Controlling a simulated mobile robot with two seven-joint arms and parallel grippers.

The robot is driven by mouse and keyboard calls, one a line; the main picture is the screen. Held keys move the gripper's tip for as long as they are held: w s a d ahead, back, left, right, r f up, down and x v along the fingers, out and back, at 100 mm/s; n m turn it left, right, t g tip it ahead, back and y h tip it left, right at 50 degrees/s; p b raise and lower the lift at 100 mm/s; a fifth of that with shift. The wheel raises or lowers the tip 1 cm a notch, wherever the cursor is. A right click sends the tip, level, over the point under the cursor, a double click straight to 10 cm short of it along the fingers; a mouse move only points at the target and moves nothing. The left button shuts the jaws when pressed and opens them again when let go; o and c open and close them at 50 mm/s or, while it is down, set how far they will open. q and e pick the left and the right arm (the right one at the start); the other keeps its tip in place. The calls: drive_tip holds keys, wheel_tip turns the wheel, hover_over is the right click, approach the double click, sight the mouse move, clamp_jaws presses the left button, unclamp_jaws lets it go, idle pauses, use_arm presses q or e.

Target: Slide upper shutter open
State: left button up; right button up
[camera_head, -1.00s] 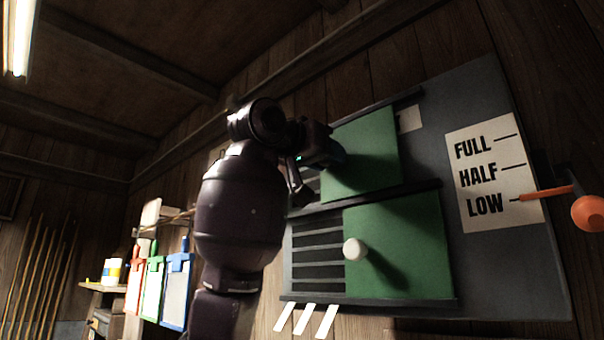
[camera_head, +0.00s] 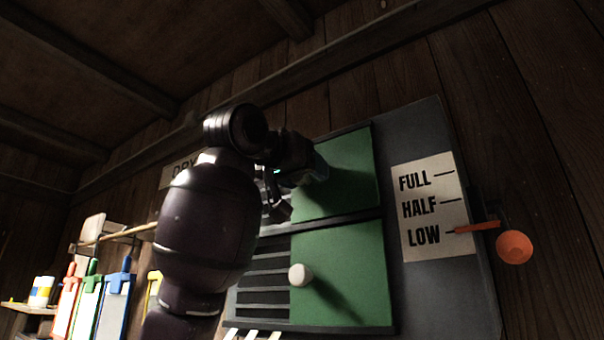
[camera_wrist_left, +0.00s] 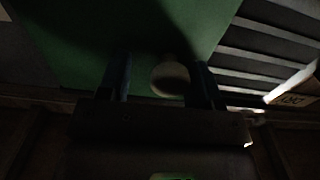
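The upper shutter (camera_head: 350,165) is a green panel in the upper track of the wall board. Its right edge nearly lines up with that of the lower green shutter (camera_head: 340,270), which has a white knob (camera_head: 300,275). My left gripper (camera_head: 290,185) is at the upper shutter's left part, and my arm hides most of the area there. In the left wrist view, the gripper (camera_wrist_left: 162,82) has its fingers either side of a pale round knob (camera_wrist_left: 170,79), with a gap on the left, so it looks open around it. My right gripper is out of view.
Dark slats (camera_head: 262,280) show left of the lower shutter. A FULL/HALF/LOW card (camera_head: 430,207) and an orange lever (camera_head: 514,247) are at the right. Coloured boards (camera_head: 90,300) hang at the lower left.

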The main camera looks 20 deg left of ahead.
use_arm(q)
drive_tip(key=shift+w+a, duration=0.1)
drive_tip(key=shift+a, duration=0.1)
drive_tip(key=shift+s+a, duration=0.1)
drive_tip(key=shift+s, duration=0.4)
drive_tip(key=b+v, duration=0.2)
drive_tip(key=v, duration=0.7)
drive_tip(key=shift+s, duration=0.4)
drive_tip(key=shift+a, duration=0.15)
